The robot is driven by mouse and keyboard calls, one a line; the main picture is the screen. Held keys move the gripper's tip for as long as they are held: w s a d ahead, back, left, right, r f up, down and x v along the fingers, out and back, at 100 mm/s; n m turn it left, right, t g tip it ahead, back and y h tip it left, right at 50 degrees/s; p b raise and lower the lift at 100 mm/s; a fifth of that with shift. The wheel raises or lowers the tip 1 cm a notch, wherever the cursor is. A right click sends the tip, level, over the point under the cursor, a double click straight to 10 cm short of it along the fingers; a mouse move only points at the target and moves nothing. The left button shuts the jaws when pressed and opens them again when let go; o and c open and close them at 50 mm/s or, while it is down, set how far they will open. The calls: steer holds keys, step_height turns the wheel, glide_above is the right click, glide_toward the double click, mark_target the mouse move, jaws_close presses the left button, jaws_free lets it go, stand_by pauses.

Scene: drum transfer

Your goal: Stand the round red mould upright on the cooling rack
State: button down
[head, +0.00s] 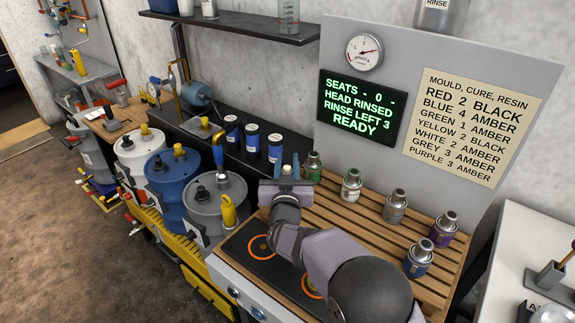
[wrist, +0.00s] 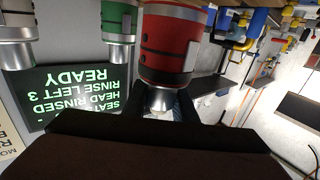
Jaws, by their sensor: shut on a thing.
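The round red mould (wrist: 170,45) shows in the wrist view, a red cylinder with a metal neck. My gripper (wrist: 160,105) is shut on that neck, and the mould looks upright, since this view is upside down. In the head view my gripper (head: 287,174) is at the left back end of the slatted wooden cooling rack (head: 340,226), left of the green mould (head: 312,165). A pale cap shows between the fingers there; the red body is hidden behind my gripper and wrist. I cannot tell whether its base touches the rack.
White (head: 351,186), grey (head: 395,206), purple (head: 443,229) and blue (head: 418,258) moulds stand along the rack. Blue-labelled cans (head: 275,148) and large drums (head: 216,205) are to the left. A display panel (head: 360,106) stands behind. Slats in front of the moulds are bare.

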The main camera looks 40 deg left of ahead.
steer(key=shift+f, duration=0.55)
steer(key=shift+f, duration=0.2)
steer(key=c, duration=1.4)
jaws_free()
steer(key=shift+c, duration=0.2)
steer(key=shift+s+r, duration=0.1)
steer(key=shift+r, duration=0.05)
steer(key=b+v, duration=0.2)
steer(key=v, duration=1)
steer(key=shift+b, duration=0.4)
